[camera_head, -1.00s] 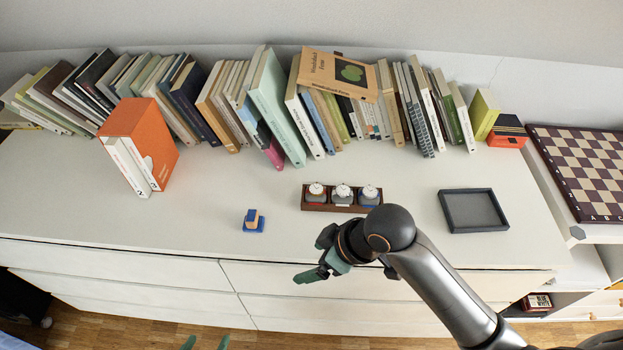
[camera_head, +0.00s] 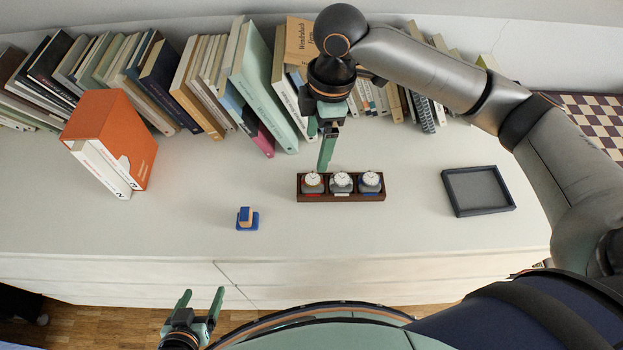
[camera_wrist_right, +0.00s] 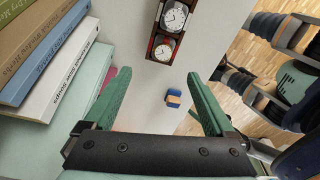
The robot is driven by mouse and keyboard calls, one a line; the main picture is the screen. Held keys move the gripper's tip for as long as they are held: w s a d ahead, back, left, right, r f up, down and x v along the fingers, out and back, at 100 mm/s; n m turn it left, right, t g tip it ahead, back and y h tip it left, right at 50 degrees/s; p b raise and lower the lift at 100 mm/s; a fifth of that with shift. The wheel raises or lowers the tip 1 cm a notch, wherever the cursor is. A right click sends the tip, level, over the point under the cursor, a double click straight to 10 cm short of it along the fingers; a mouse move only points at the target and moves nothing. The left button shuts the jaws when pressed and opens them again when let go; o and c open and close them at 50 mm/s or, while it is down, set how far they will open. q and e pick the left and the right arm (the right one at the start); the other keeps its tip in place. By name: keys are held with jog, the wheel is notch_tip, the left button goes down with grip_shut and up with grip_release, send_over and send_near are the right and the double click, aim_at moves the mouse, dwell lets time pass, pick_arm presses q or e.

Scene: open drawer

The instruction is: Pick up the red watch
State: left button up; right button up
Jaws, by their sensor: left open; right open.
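A dark brown box (camera_head: 341,198) on the white dresser top holds three round-faced watches in a row. The red watch (camera_head: 313,182) appears to be the left one, with a red mark in front of it; it also shows in the right wrist view (camera_wrist_right: 164,50). My right gripper (camera_head: 325,160) is open and empty, pointing down above and just behind the box's left part. In the right wrist view the watch lies beyond the open fingertips (camera_wrist_right: 158,74), not between them. My left gripper (camera_head: 202,292) is open and empty in front of the dresser.
A blue and tan stand (camera_head: 247,219) sits left of the box. An empty dark tray (camera_head: 478,191) lies to the right. A row of books (camera_head: 262,85) lines the back, close to my right gripper. An orange book case (camera_head: 112,140) stands left. Dresser top between them is clear.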

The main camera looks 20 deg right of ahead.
send_over(313, 179)
jog(key=f, duration=0.5)
jog(key=shift+w+d, duration=0.2)
jog(key=shift+s+a+f+b, duration=0.1)
jog(key=shift+s+f+b, duration=0.1)
jog(key=shift+f, duration=1.1)
jog(key=shift+s+a+f+b, duration=0.1)
jog(key=shift+f+b, duration=0.05)
jog(key=shift+f, duration=1.15)
jog(key=shift+w, duration=0.1)
grip_shut()
